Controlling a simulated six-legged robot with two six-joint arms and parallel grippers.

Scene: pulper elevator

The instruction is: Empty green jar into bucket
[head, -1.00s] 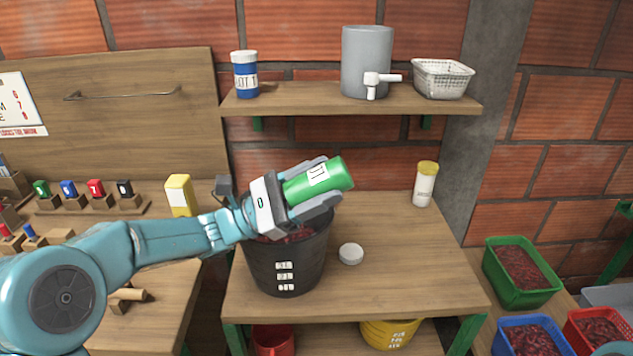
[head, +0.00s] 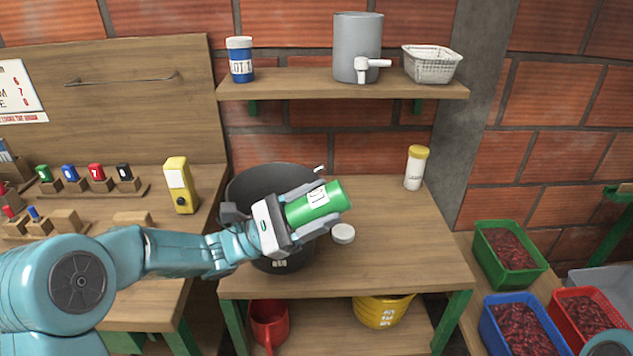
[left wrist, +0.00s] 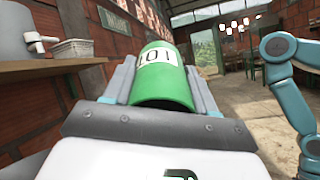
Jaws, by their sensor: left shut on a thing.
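The green jar (head: 324,202) with a white label is in my left gripper (head: 312,205), whose fingers are shut on its sides. The jar lies tilted, its free end pointing right and slightly up. In the left wrist view the green jar (left wrist: 163,77) sits between the two fingers. The dark bucket (head: 250,184) stands on the wooden table, behind and below the gripper. The gripper hides part of its front and right side. The jar's mouth does not show clearly. In the left wrist view an arm of mine shows at right, without its gripper.
A white round lid (head: 343,233) lies right of the bucket. A white bottle with a yellow cap (head: 416,168) stands at the back right. The shelf (head: 300,88) above holds a blue jar (head: 240,60), a grey dispenser (head: 357,45) and a white basket (head: 432,65).

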